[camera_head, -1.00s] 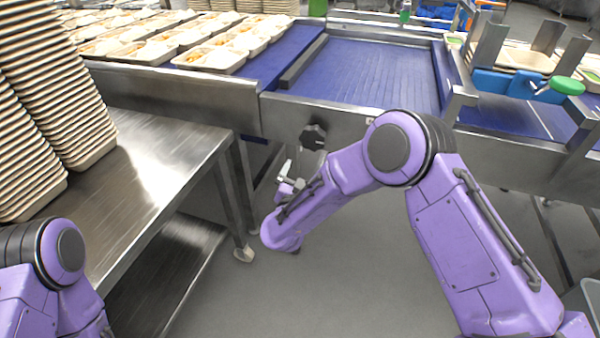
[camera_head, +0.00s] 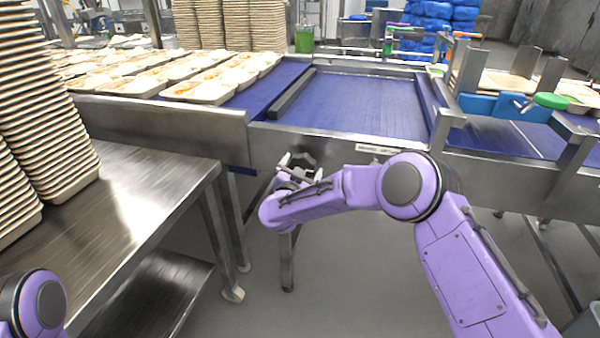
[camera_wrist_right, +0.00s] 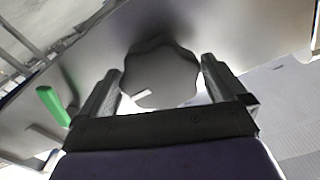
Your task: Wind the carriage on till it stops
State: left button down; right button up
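A dark lobed knob (camera_wrist_right: 160,74) with a white mark sits on the steel side of the conveyor. In the wrist view it lies between the two fingers of my right gripper (camera_wrist_right: 160,88), which stand apart with small gaps visible beside the knob. In the head view my right gripper (camera_head: 287,165) is at the knob (camera_head: 303,158) and partly hides it. My left gripper is out of view; only part of my left arm shows at lower left. I cannot tell for certain which part is the carriage.
The blue conveyor bed (camera_head: 355,105) is bare behind the knob. Filled trays (camera_head: 205,90) stand at its left. A steel table (camera_head: 150,200) with tall tray stacks (camera_head: 45,120) is at left. A blue unit with a green handle (camera_head: 550,101) is at right.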

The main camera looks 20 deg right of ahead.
jog(key=c, duration=0.6)
jog(key=n+p, duration=0.2)
jog(key=shift+r+p, duration=0.25)
jog(key=shift+p, duration=0.15)
jog(key=shift+f+n, duration=0.1)
jog(key=shift+n, duration=0.3)
jog(key=shift+f, duration=0.2)
